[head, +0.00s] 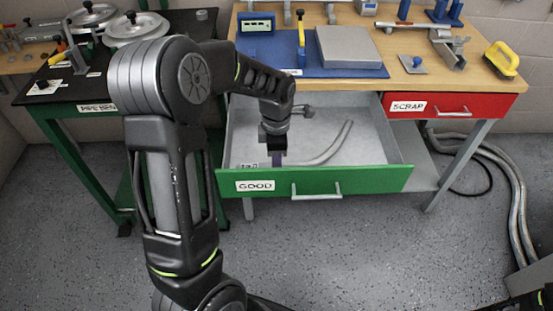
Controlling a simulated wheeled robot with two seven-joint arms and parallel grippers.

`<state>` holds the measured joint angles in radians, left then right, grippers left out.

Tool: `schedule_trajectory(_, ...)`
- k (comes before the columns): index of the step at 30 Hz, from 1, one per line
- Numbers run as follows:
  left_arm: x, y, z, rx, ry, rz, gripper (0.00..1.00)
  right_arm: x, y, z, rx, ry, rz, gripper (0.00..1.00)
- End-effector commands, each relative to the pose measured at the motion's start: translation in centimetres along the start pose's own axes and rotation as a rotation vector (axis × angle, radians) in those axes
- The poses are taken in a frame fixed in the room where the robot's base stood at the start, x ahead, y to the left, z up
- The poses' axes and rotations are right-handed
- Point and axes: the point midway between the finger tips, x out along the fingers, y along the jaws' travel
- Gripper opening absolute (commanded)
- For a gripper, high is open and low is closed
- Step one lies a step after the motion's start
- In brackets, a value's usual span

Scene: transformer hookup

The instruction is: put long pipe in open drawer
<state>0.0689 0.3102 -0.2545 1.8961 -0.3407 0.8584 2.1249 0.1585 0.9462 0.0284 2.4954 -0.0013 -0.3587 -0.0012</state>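A long grey bent pipe (337,146) lies inside the open green-fronted drawer labelled GOOD (370,182). Its curved end points to the back right and its near end lies toward the drawer front. My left gripper (277,159) points down into the drawer, just left of the pipe's near end. Its fingers are small and dark, so I cannot tell whether they are open or shut, or whether they touch the pipe. My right gripper is not in view.
A red drawer labelled SCRAP (480,107) is shut at the right. The wooden bench top (420,80) holds a blue mat with a grey plate, a yellow-handled tool and fixtures. A green-legged bending table (95,95) stands left. Grey conduits (513,185) run along the floor at right.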

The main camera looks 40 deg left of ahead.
Motion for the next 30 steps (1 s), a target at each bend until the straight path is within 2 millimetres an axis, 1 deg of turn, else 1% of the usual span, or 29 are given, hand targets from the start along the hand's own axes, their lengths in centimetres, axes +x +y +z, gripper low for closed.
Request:
schedule_trajectory(1,0.0,0.0,0.0,0.0,0.0,0.0,0.4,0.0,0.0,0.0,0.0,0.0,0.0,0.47)
schedule_trajectory(3,0.0,0.0,0.0,0.0,0.0,0.0,0.46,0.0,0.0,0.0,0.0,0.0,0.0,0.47)
schedule_trajectory(11,0.0,-0.1,0.0,0.0,0.001,-0.002,0.46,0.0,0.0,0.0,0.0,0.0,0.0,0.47)
schedule_trajectory(14,-0.5,0.0,0.0,0.0,0.0,0.0,0.46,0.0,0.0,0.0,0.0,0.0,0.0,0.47)
schedule_trajectory(17,-1.5,0.0,0.0,0.0,-0.001,0.002,0.46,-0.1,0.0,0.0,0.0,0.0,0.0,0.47)
schedule_trajectory(24,-5.5,0.0,0.0,0.0,-0.002,0.002,0.46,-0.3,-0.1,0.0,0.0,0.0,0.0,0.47)
schedule_trajectory(27,-6.8,0.1,0.0,-0.001,-0.001,0.002,0.46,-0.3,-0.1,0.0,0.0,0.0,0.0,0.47)
schedule_trajectory(30,-7.6,0.0,0.0,0.0,0.0,0.0,0.46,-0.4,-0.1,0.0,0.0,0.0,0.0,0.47)
